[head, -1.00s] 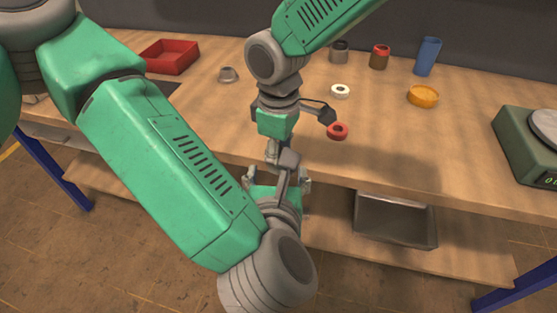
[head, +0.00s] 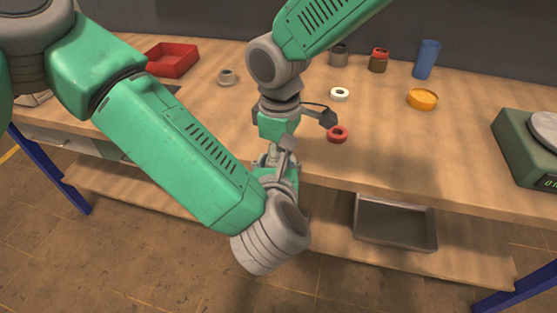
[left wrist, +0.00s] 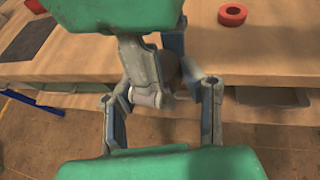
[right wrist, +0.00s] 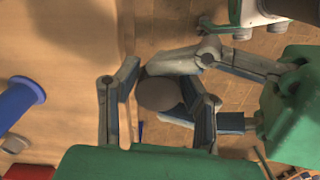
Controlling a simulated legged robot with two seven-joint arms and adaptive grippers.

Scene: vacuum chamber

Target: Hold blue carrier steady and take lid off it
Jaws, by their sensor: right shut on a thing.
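My right gripper (head: 276,146) points down just off the table's front edge. In the right wrist view it (right wrist: 158,98) is shut on a grey round piece (right wrist: 160,94); I cannot tell whether this is the lid or part of the carrier. My left gripper (head: 275,163) comes up from below, facing the right one. In the left wrist view its fingers (left wrist: 163,100) stand apart, open, near the right fingers and the grey piece (left wrist: 172,75). A blue flanged cylinder (right wrist: 18,103) shows in the right wrist view. No blue carrier body shows clearly between the grippers.
On the table (head: 380,130) stand a red ring (head: 337,134), a white ring (head: 340,94), an orange dish (head: 422,99), a blue cylinder (head: 427,58) and a red tray (head: 172,59). A green scale (head: 530,150) is at right. A grey bin (head: 395,222) sits below.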

